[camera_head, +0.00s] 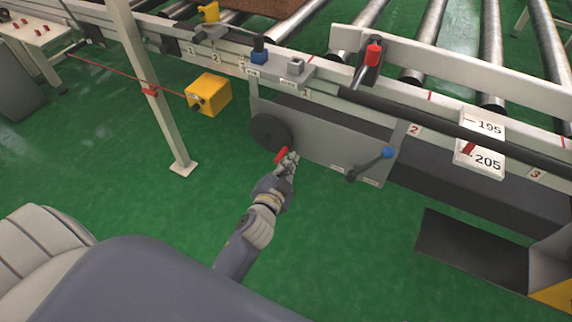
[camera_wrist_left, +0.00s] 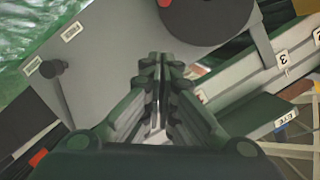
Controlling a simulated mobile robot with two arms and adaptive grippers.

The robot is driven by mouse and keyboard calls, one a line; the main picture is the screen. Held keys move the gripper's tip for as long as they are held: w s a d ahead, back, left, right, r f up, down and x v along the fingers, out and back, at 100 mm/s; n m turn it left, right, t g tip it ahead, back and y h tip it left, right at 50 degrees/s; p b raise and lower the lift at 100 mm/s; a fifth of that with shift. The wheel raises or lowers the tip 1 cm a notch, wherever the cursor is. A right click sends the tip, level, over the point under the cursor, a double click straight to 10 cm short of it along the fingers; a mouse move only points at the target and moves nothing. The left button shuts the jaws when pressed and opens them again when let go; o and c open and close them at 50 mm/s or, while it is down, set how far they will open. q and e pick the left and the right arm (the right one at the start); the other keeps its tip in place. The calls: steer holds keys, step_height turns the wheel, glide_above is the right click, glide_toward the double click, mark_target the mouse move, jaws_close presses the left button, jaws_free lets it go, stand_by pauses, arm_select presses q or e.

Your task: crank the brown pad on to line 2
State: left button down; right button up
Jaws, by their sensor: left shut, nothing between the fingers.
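The brown pad (camera_head: 258,5) shows in part at the top edge of the head view, on the conveyor. A dark crank wheel (camera_head: 270,131) is on the grey side panel, with a red handle (camera_head: 282,154) at its lower right. The wheel (camera_wrist_left: 205,14) and part of the red handle (camera_wrist_left: 165,3) also show at the top of the left wrist view. My left gripper (camera_head: 291,158) is shut and empty, close beside the red handle; I cannot tell if they touch. A number 2 label (camera_head: 216,58) is on the left rail and another (camera_head: 415,130) on the right one. My right gripper is out of view.
A yellow box (camera_head: 209,93) and a pale post (camera_head: 150,90) stand to the left. A sign marked 195 and 205 (camera_head: 480,142) is at the right. Green floor (camera_head: 330,260) is clear in front.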

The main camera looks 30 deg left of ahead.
arm_select(q)
steer(key=w+a+f+b, duration=0.2)
steer(key=w+a+f, duration=0.1)
steer(key=w, duration=0.4)
steer(key=shift+f+b, duration=0.3)
steer(key=shift+f, duration=0.5)
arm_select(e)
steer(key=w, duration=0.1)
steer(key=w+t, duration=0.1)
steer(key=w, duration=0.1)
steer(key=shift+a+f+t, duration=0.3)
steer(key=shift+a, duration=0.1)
arm_select(q)
steer(key=shift+a, duration=0.1)
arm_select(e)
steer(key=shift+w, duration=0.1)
